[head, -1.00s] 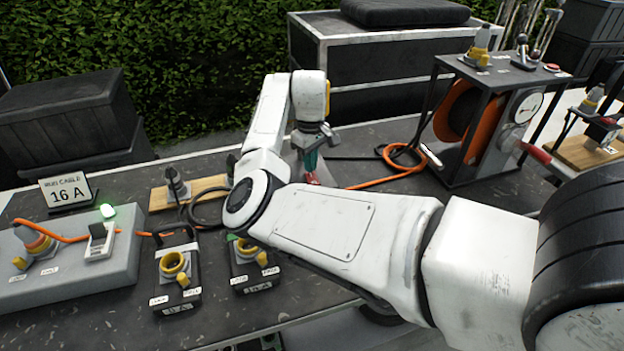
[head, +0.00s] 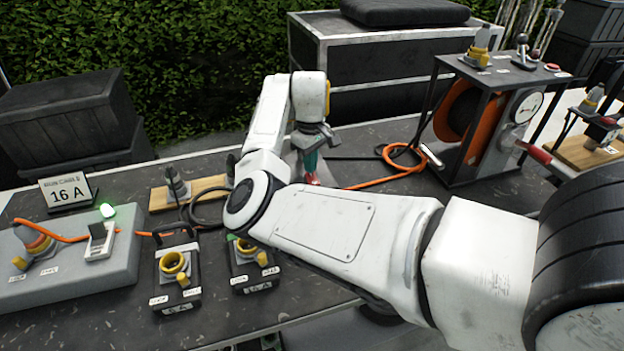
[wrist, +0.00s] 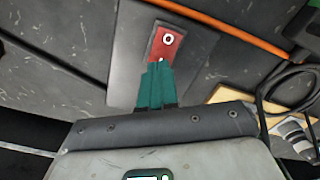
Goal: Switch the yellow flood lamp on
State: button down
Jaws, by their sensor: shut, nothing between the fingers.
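My gripper (head: 311,165) points down over the table, its teal fingers (wrist: 158,85) shut with nothing between them. In the wrist view, a red rocker switch (wrist: 166,44) with a white ring mark sits on a dark grey plate (wrist: 205,58). The fingertips are at the near end of the switch, overlapping it in the picture; I cannot tell whether they press on it. In the head view, only a little red of the switch (head: 313,180) shows below my fingers. I cannot make out a yellow flood lamp in either view.
Two black boxes with yellow sockets (head: 174,263) stand near the front edge. A cable-reel frame (head: 480,130) stands at right. An orange cable (head: 375,182) lies behind my gripper.

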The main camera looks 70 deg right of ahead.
jog(key=shift+f, duration=0.9)
dwell(0.4)
notch_tip(320, 180, up, 7)
jog(key=p, duration=0.7)
jog(key=shift+r, duration=0.1)
dwell(0.7)
